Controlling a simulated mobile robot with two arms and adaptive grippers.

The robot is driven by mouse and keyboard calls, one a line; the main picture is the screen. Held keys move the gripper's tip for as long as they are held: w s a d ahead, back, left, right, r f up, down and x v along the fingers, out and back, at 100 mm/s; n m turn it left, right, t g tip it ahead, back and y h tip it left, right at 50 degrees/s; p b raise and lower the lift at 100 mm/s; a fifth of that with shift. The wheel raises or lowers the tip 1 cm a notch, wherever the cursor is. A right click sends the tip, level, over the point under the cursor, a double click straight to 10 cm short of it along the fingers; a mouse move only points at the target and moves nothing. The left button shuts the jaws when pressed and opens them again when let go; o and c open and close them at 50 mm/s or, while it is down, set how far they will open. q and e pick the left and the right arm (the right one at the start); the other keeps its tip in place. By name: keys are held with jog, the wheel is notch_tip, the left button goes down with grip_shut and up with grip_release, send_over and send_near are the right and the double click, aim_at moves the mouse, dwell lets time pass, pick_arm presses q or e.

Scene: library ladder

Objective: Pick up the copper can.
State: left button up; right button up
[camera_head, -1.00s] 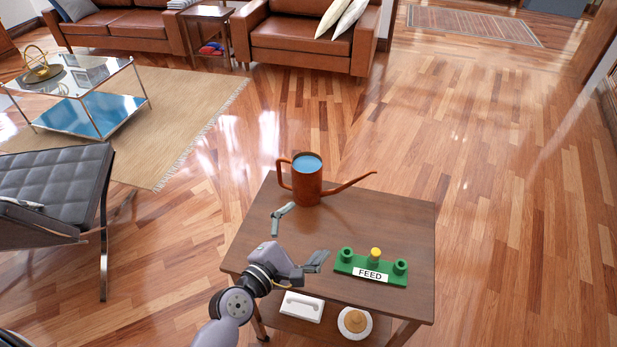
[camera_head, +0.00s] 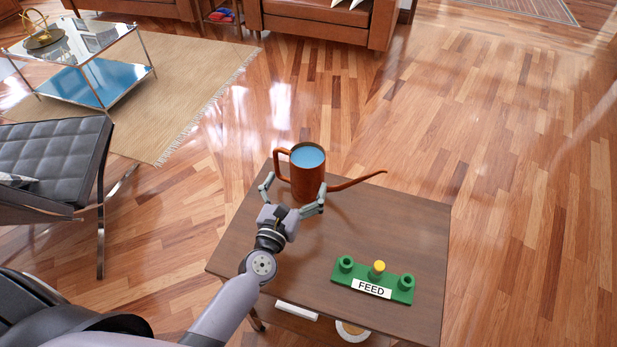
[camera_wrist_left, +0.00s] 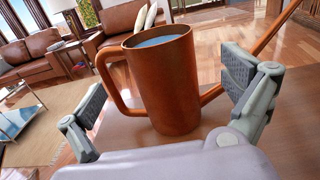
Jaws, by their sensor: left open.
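The copper can (camera_head: 307,178) stands upright on the far part of a small brown wooden table (camera_head: 260,240). It has a loop handle on its left, a long thin spout to the right, and a blue surface inside its open top. My left gripper (camera_head: 294,196) is open at the near side of the can, its fingers spread to the left and right. In the left wrist view the can (camera_wrist_left: 168,90) is upright between the two fingers (camera_wrist_left: 165,108), with gaps visible on both sides. The right gripper is in neither current view.
A green block labelled FEED (camera_head: 372,281), with a yellow knob, sits on the table's near right. A white item (camera_head: 297,309) and a round item (camera_head: 352,331) lie below the tabletop. A black chair (camera_head: 55,165) stands left. Open floor lies to the right.

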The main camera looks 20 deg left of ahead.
aim_at(301, 180)
pick_arm(q)
notch_tip(301, 180, down, 2)
jog(key=shift+f, duration=0.2)
jog(key=w, duration=0.4)
jog(key=shift+w+d+r+p, duration=0.1)
jog(key=shift+r+p, duration=0.1)
jog(key=shift+p, duration=0.1)
jog(key=w, duration=0.3)
jog(key=shift+w+f, duration=0.2)
jog(key=shift+w, duration=0.1)
pick_arm(e)
jog(key=shift+w+a, duration=0.4)
pick_arm(q)
jog(key=shift+c, duration=0.5)
jog(key=c, duration=1.2)
jog(key=shift+r, duration=0.25)
jog(key=shift+c, duration=0.4)
pick_arm(e)
jog(key=shift+w+d+r, duration=0.1)
jog(key=shift+d, duration=0.15)
